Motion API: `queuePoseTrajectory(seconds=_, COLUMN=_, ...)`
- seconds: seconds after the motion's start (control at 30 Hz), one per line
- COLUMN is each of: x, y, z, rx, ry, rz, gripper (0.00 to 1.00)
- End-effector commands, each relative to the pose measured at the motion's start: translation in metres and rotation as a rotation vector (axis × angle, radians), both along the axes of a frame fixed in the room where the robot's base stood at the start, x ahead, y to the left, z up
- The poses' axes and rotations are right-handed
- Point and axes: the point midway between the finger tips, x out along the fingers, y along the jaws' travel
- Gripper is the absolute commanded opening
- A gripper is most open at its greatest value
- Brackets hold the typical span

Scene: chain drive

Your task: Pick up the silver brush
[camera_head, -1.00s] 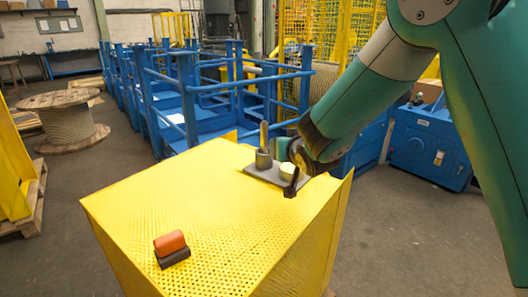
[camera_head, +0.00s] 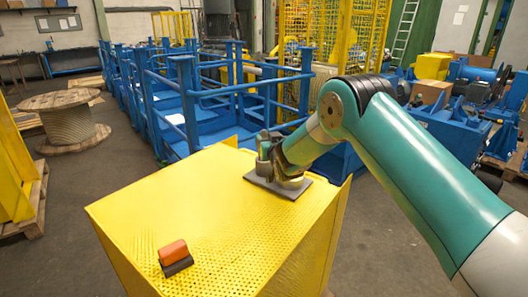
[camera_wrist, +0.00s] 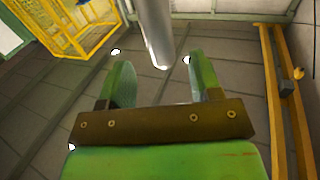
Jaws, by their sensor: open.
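A silver cylindrical shaft, which I take to be the silver brush (camera_wrist: 155,35), comes down from the top edge in the wrist view. Its lower end shows between and slightly beyond my gripper's green fingers (camera_wrist: 163,82). The fingers are open, with a gap on each side of the shaft. In the head view my gripper (camera_head: 266,148) is low over the grey plate (camera_head: 303,188) at the far right of the yellow box top. The arm and fingers mostly hide the brush and its cup there.
The yellow perforated box (camera_head: 205,200) carries an orange and dark block (camera_head: 174,257) near its front left. The rest of its top is clear. Blue railings (camera_head: 245,85) stand close behind it. A wooden cable reel (camera_head: 68,120) is at the left.

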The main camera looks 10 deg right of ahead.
Motion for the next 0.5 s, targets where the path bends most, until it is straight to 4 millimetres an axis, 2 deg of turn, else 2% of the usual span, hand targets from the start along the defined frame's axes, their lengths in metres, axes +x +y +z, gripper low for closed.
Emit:
queuePoseTrajectory(seconds=0.23, x=0.014, y=0.001, z=0.001, rx=0.000, ry=0.000, rz=0.000, gripper=0.58)
queuePoseTrajectory(seconds=0.5, x=0.046, y=0.005, z=-0.002, rx=0.000, ry=-0.001, rz=-0.001, gripper=0.58)
